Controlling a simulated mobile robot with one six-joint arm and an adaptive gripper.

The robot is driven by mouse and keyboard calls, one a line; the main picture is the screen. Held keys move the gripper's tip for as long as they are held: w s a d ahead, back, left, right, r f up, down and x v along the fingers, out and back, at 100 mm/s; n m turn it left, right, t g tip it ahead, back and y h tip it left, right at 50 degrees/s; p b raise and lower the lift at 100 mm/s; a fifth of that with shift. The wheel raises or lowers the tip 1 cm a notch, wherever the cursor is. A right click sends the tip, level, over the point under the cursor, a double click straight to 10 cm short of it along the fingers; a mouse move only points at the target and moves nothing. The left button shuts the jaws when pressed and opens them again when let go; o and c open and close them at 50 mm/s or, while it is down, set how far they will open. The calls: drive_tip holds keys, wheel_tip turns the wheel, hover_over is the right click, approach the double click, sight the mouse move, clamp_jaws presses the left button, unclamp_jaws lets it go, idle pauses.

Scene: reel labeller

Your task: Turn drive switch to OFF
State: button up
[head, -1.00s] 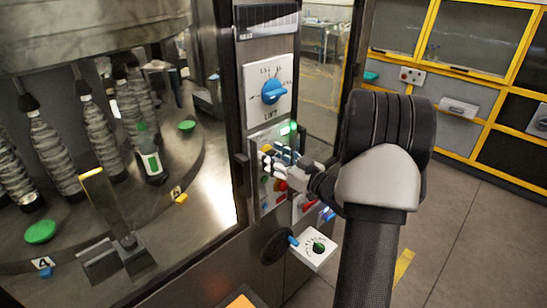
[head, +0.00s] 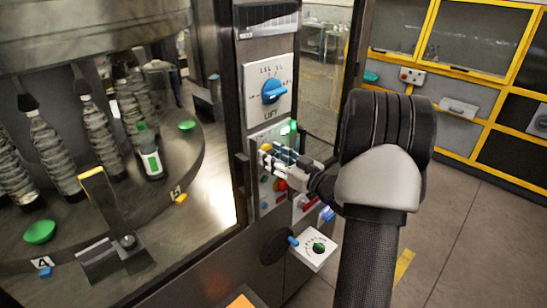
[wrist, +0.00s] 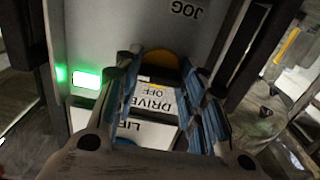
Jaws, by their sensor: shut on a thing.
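The drive switch sits on the grey control panel (head: 257,204), below the blue LIFT knob (head: 270,92). A DRIVE OFF label (wrist: 157,94) shows between my fingers in the wrist view. A rounded yellow-orange part (wrist: 160,59) shows beyond that label, at the fingertips; it looks like the switch, partly hidden by the fingers. My gripper (head: 267,158) reaches in from the right to the panel and is shut on the switch. In the wrist view my gripper (wrist: 168,64) has a blue-striped finger on each side of the label. The switch's exact pointing direction is hidden.
A green lamp (wrist: 86,78) glows beside the fingers. Coloured buttons (head: 281,186) lie just below my gripper. A white box with a green knob (head: 318,248) juts out lower down. Bottles (head: 150,160) stand on the carousel at left. Floor at right is clear.

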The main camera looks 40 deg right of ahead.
drive_tip(key=shift+n+b, duration=8.8)
drive_tip(key=shift+b, duration=0.15)
drive_tip(key=o, duration=0.8)
drive_tip(key=shift+c, duration=0.2)
